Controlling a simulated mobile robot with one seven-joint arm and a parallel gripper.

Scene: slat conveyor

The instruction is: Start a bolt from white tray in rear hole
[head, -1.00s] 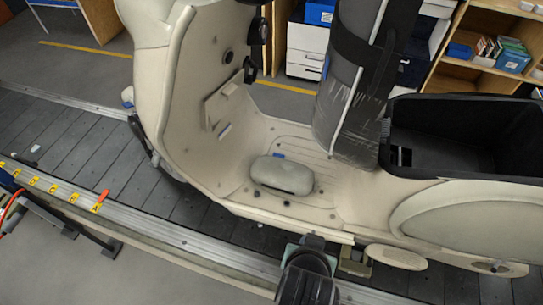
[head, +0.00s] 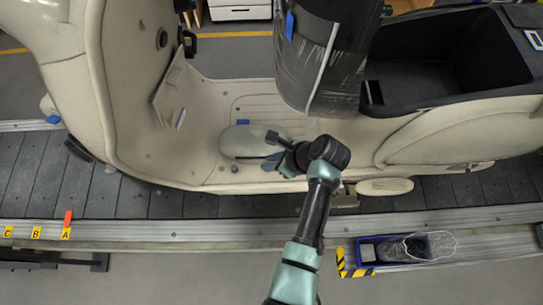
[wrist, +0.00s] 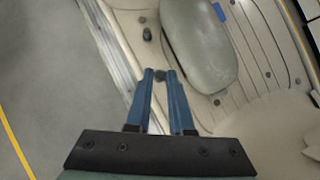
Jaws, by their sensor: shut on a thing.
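My gripper (head: 270,163) is low over the cream scooter's footboard, beside the near side of a grey-green rounded cover (head: 240,142). In the wrist view its blue fingers (wrist: 160,78) are nearly together, shut on a small dark bolt (wrist: 160,75) at the tips. I cannot tell whether the bolt touches the footboard or stands over a hole. A dark upright fitting, perhaps a bolt (wrist: 147,34), stands ahead near the board's edge. A dark spot, perhaps a hole (wrist: 216,102), lies to the right of the fingers. I cannot make out a white tray.
A blue bin (head: 365,251) with a plastic bag sits on the near rail, by yellow-black tape. The wrapped column (head: 318,50) rises behind my gripper. An open black compartment (head: 440,65) is to the right.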

